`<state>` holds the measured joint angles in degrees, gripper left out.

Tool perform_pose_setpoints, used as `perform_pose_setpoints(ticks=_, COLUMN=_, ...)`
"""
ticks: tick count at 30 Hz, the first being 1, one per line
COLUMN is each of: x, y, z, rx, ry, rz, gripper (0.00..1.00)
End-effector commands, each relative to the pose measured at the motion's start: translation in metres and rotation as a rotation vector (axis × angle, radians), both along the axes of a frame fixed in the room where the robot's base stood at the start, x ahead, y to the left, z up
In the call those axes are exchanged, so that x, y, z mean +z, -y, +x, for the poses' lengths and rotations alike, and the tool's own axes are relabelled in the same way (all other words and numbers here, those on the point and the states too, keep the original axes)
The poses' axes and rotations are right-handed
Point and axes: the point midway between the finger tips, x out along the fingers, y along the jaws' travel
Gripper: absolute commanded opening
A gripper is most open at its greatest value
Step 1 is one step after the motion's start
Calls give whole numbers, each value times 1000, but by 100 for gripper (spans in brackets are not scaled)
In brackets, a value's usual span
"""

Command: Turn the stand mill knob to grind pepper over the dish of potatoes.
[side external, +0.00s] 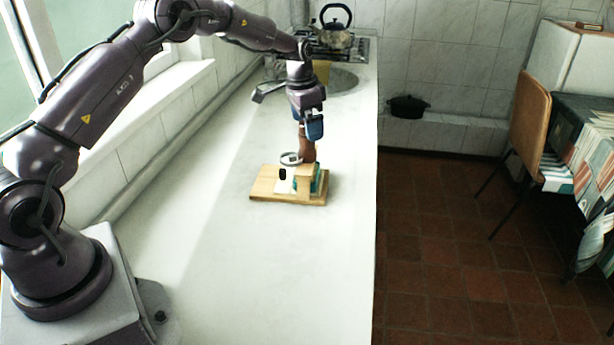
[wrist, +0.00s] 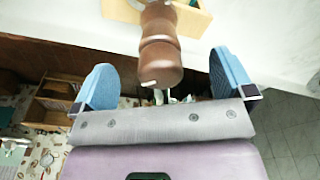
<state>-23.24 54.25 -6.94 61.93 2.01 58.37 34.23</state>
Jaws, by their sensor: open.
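The brown wooden pepper mill (side external: 306,150) stands upright on a light wooden stand (side external: 262,186) on the counter. A pale ring (side external: 290,158) juts out at the mill's left side. In the wrist view the mill's rounded brown knob end (wrist: 160,65) lies in the gap between my blue fingers. My gripper (side external: 311,127) is right above the mill in the side view, and its fingers (wrist: 162,72) are spread wide, apart from the knob on both sides. I cannot make out the dish of potatoes; small white and teal items on the stand are too small to tell.
The white counter (side external: 250,270) is clear around the stand, with its edge close on the right. A kettle (side external: 334,35) sits on the stove at the back. A black pot (side external: 408,106) is on a ledge beyond. A chair (side external: 528,125) and covered table stand at right.

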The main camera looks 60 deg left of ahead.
Motion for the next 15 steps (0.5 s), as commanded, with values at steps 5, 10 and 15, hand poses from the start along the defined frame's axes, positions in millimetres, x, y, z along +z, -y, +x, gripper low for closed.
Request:
perform_pose_setpoints(ticks=5, x=0, y=1, z=0, rx=295, ry=1, rz=1, gripper=100)
perform_pose_setpoints(ticks=10, x=0, y=1, z=0, rx=499, ry=0, rz=0, gripper=100)
perform_pose_setpoints(ticks=15, x=0, y=1, z=0, rx=585, ry=0, rz=0, gripper=100)
